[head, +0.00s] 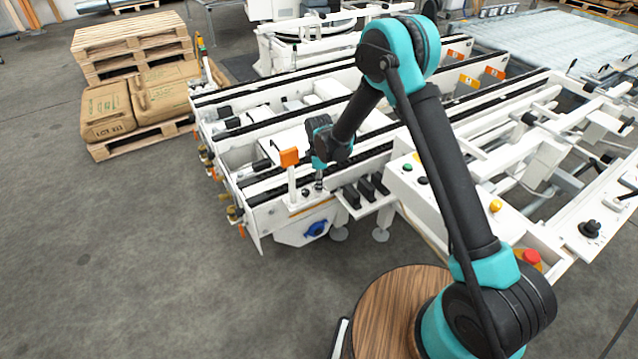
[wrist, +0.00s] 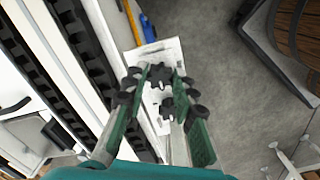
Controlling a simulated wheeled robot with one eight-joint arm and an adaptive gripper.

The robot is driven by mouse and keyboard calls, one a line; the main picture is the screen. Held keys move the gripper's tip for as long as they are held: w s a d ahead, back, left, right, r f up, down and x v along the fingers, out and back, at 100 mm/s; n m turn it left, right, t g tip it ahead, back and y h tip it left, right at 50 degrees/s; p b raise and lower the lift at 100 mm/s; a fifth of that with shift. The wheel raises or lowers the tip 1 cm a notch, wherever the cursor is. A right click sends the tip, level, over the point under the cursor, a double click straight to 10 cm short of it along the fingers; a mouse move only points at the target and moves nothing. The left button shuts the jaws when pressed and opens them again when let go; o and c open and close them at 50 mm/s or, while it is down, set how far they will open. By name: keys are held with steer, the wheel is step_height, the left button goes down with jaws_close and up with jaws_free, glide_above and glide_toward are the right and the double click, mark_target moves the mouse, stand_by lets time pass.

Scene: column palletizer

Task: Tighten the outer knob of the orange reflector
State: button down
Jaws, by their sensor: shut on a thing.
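The orange reflector (head: 289,157) stands on a white post at the near corner of the conveyor. My gripper (head: 319,186) points down just right of it, at the white bracket. In the wrist view, two black lobed knobs show on the bracket. One knob (wrist: 160,76) lies between the fingertips of my gripper (wrist: 164,72), which is shut on it. The other knob (wrist: 167,107) shows nearer the palm in the picture, between the fingers lengthwise. A dark knob (head: 305,193) also shows beside the gripper in the head view. The reflector is not recognisable in the wrist view.
White conveyor rails with black chains (wrist: 75,35) run close beside my gripper. A blue handwheel (head: 316,228) sits below the bracket. A control panel with a red button (head: 531,257) is at the right. Pallets with brown sacks (head: 165,95) stand far left. The floor at front left is clear.

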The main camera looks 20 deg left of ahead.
steer(key=m, duration=0.8)
steer(key=shift+s+m, duration=0.1)
steer(key=shift+m, duration=0.3)
steer(key=m, duration=0.4)
steer(key=shift+m, duration=2.1)
steer(key=c, duration=1.2)
jaws_free()
